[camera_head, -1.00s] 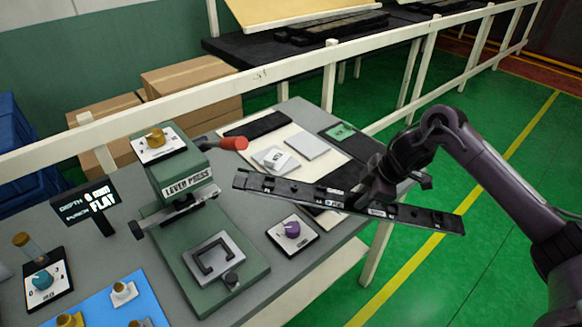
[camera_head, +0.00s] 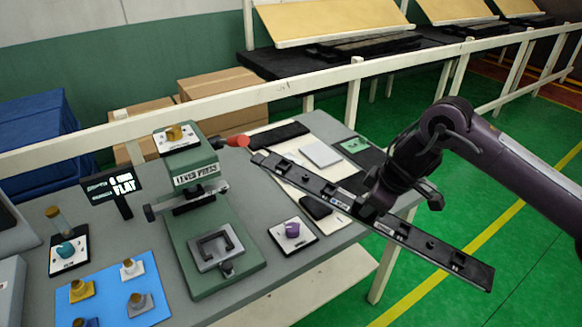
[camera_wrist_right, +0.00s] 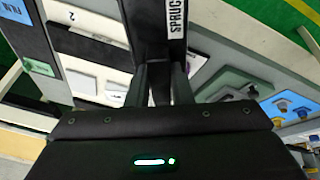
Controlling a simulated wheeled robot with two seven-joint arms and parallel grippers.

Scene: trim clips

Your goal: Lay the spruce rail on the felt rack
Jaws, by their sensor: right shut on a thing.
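The spruce rail (camera_head: 440,252) is a long dark strip with small fittings along its top. In the right wrist view its end bears a white label reading "SPRUCE" (camera_wrist_right: 176,18). My right gripper (camera_head: 372,203) is shut on the rail near its middle and holds it above the table's right side. The rail slants from upper left to lower right, its near end out over the green floor. The gripper's fingers (camera_wrist_right: 165,85) show around the rail in the wrist view. I cannot tell for sure which thing is the felt rack. My left gripper is not in view.
The grey table (camera_head: 150,228) carries a green lever press (camera_head: 205,215), a purple knob (camera_head: 292,230) and a blue mat (camera_head: 110,290) with several small pieces. A cream fence (camera_head: 320,82) runs behind. Beyond it stand dark tables with tilted tan boards (camera_head: 330,20).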

